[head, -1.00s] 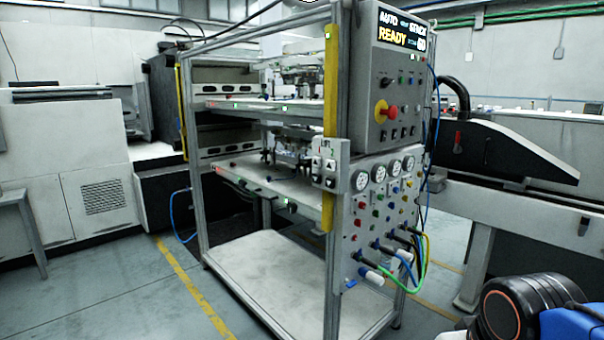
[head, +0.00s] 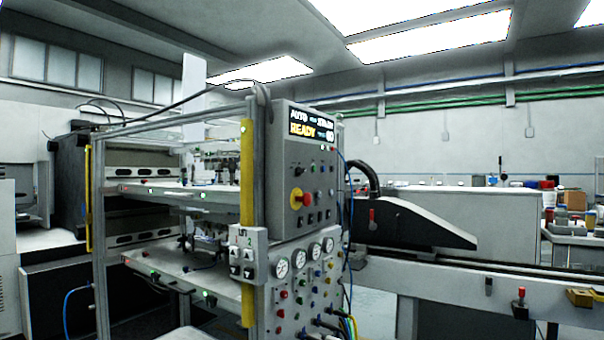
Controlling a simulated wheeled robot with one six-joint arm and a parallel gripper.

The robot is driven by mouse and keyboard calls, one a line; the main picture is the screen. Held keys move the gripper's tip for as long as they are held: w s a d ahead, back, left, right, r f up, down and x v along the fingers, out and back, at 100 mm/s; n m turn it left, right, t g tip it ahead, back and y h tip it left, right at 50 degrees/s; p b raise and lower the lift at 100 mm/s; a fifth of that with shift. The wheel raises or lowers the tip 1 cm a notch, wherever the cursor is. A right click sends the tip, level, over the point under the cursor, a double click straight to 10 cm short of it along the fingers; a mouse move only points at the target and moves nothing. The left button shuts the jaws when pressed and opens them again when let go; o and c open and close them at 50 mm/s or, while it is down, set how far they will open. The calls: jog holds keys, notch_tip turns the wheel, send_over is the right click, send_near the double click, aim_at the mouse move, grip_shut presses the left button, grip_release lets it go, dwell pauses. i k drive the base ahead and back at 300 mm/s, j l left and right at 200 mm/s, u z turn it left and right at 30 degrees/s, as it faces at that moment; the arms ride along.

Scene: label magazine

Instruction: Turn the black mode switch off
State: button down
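The grey control box (head: 283,150) stands at the upper right front corner of the machine frame in the head view. A small black switch (head: 298,171) sits on its front, below the lit display (head: 311,129) and at the left of a row of small controls. It looks like the mode switch, but its label and knob position are too small to read. My gripper is not in view.
A red knob on a yellow base (head: 300,198) is below the switch. A grey two-column button box (head: 248,253) and round gauges (head: 299,262) are lower. Blue cables (head: 349,220) hang at the right side. A black sloping machine cover (head: 420,226) stands to the right.

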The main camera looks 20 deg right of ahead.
aim_at(299, 171)
jog(key=i+z, duration=0.25)
jog(key=i, duration=1.15)
